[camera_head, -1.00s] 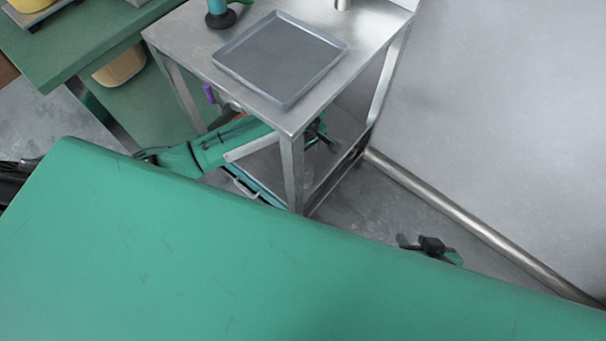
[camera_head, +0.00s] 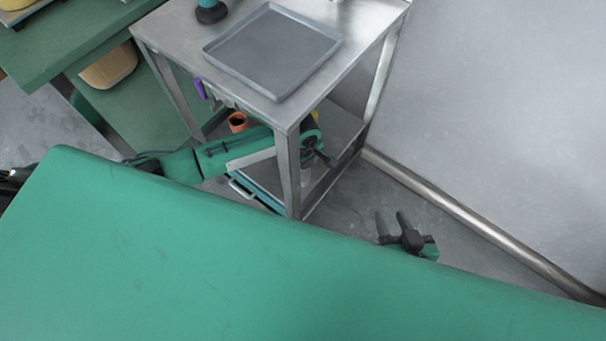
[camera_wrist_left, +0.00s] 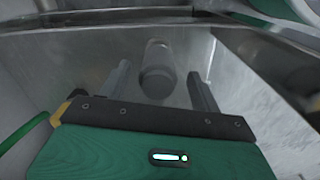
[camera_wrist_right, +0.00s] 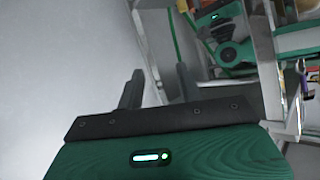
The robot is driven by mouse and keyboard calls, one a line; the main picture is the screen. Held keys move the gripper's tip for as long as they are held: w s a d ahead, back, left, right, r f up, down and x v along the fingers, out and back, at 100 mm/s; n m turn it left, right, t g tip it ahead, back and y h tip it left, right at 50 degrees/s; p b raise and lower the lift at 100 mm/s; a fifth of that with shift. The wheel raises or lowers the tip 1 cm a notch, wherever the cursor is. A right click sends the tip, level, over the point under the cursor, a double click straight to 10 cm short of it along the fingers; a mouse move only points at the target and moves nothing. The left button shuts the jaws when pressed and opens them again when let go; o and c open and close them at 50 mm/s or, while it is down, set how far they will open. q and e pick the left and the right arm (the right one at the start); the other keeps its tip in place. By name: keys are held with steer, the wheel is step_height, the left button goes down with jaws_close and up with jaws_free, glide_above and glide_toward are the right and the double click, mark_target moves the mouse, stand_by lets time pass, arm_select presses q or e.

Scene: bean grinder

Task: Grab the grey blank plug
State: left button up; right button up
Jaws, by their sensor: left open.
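A grey cylinder, apparently the grey blank plug (camera_wrist_left: 157,72), stands on the metal lower shelf in the left wrist view. My left gripper (camera_head: 318,157) is open under the metal table, beside its front leg. In the left wrist view its two fingers lie on either side of the plug in the picture, with a gap to each side. I cannot tell how far the fingertips are from it in depth. In the head view the plug is not clearly visible. My right gripper (camera_head: 390,217) is open and empty, low over the floor to the right of the table; its fingers also show in the right wrist view (camera_wrist_right: 160,75).
The metal table (camera_head: 180,35) carries a grey tray (camera_head: 272,50) on top. Its front leg (camera_head: 287,175) stands close to my left arm. An orange cup (camera_head: 237,122) is under the table. A pipe (camera_head: 480,225) runs along the wall base at right.

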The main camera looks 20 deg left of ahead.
arm_select(q)
step_height(320, 180, down, 2)
steer(key=shift+w+f+b, duration=0.1)
steer(key=shift+w+b, duration=0.05)
steer(key=shift+b, duration=0.3)
steer(key=shift+f+b, duration=0.4)
steer(key=shift+f, duration=0.75)
steer(key=c, duration=1.4)
arm_select(e)
steer(key=w+r+t, duration=0.1)
steer(key=w+a+r+t+y, duration=0.1)
steer(key=r+t, duration=0.1)
steer(key=shift+a+r+t, duration=0.2)
steer(key=shift+t, duration=0.1)
arm_select(q)
steer(key=shift+r, duration=0.2)
arm_select(e)
steer(key=shift+s, duration=0.1)
